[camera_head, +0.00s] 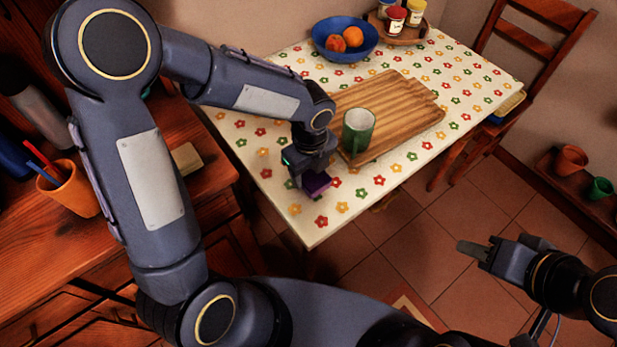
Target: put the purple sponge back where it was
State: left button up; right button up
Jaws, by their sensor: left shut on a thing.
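The purple sponge (317,183) is at the near left part of the table (303,226) with the flowered cloth. My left gripper (310,178) is shut on it, and the gripper hides part of it. I cannot tell whether the sponge touches the cloth or hangs just above it. My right gripper (480,248) is over the tiled floor, away from the table. Its fingers appear in side view, and I cannot tell whether they are apart.
A green mug (358,132) stands on the wooden board (400,110), close to my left gripper. A blue bowl (345,45) with fruit and a tray (405,36) with jars stand at the back. An orange cup (72,192) holding pens stands on the left counter.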

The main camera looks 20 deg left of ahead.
aim_at(308, 180)
pick_arm(q)
jog(key=shift+a+f, duration=0.15)
jog(key=shift+f, duration=1.5)
jog(key=shift+f+b, duration=0.15)
jog(key=shift+b, duration=0.15)
jog(key=o, duration=0.9)
